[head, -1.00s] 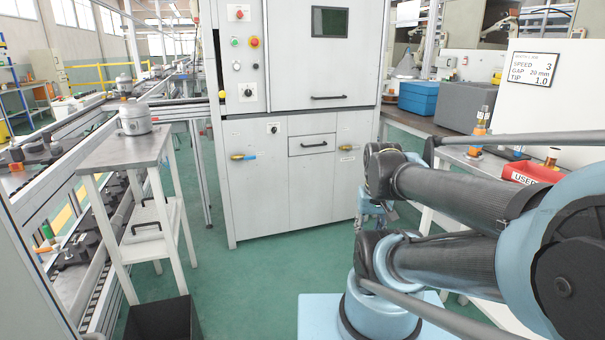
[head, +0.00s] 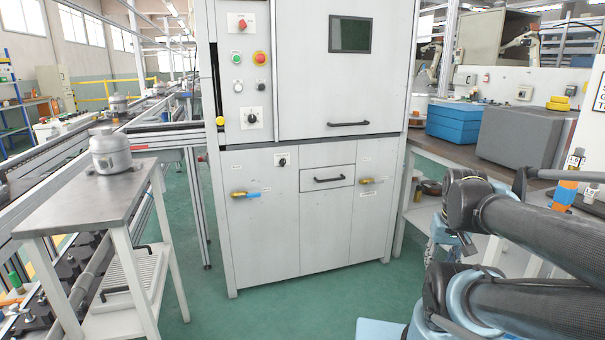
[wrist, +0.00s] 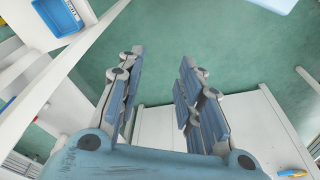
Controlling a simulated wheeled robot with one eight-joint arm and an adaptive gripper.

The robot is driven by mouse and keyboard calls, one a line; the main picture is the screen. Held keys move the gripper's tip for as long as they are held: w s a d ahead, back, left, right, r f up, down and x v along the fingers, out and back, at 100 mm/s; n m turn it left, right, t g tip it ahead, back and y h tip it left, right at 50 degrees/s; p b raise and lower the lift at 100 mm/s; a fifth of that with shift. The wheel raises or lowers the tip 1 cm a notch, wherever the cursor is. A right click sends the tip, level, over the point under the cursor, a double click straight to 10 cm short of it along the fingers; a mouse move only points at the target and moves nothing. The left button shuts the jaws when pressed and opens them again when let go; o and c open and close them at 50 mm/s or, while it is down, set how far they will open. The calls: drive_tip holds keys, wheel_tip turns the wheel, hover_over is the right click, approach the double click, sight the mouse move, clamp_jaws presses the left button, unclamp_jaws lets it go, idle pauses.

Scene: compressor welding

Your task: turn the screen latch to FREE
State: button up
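The grey-white cabinet (head: 290,215) stands ahead in the head view. Its left panel carries a black rotary knob on a white plate (head: 251,118), and a smaller black knob (head: 282,161) sits below on the lower front. A yellow knob (head: 219,121) is on the left edge. Labels are too small to read, so I cannot tell which of these is the screen latch. My gripper (wrist: 162,57) is open and empty in the wrist view, its blue fingers apart over the floor. In the head view it is partly hidden by my arm, right of the cabinet and not touching it.
A side table (head: 60,195) with a grey compressor (head: 112,152) stands at the left. A workbench (head: 440,150) with blue boxes (head: 453,124) is at the right. Green floor before the cabinet is clear.

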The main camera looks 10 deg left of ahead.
sight(283, 163)
drive_tip(key=shift+o, duration=0.6)
drive_tip(key=o, duration=0.4)
drive_tip(key=shift+s+a+r, duration=0.1)
drive_tip(key=shift+s+r, duration=0.1)
drive_tip(key=shift+c, duration=0.2)
drive_tip(key=w+a+r+m+t+y, duration=0.1)
drive_tip(key=w+a+r+t+y, duration=0.3)
drive_tip(key=w+a, duration=0.7)
drive_tip(key=w+a+r+m+t+y, duration=0.1)
drive_tip(key=w+a+r+m+y, duration=0.15)
drive_tip(key=w+a+r, duration=0.65)
drive_tip(key=w+a+r+m+t+y, duration=0.1)
drive_tip(key=w+a+r+t+y, duration=0.25)
drive_tip(key=w+a, duration=0.95)
drive_tip(key=w+a+f+m+t+y, duration=0.25)
drive_tip(key=w+a+m, duration=0.3)
drive_tip(key=a, duration=0.65)
drive_tip(key=w+a+f+m+t+h, duration=0.25)
drive_tip(key=a+f+m, duration=0.35)
drive_tip(key=f, duration=0.4)
drive_tip(key=shift+h, duration=0.4)
drive_tip(key=x, duration=1.6)
drive_tip(key=shift+a+f, duration=0.3)
drive_tip(key=shift+a, duration=0.15)
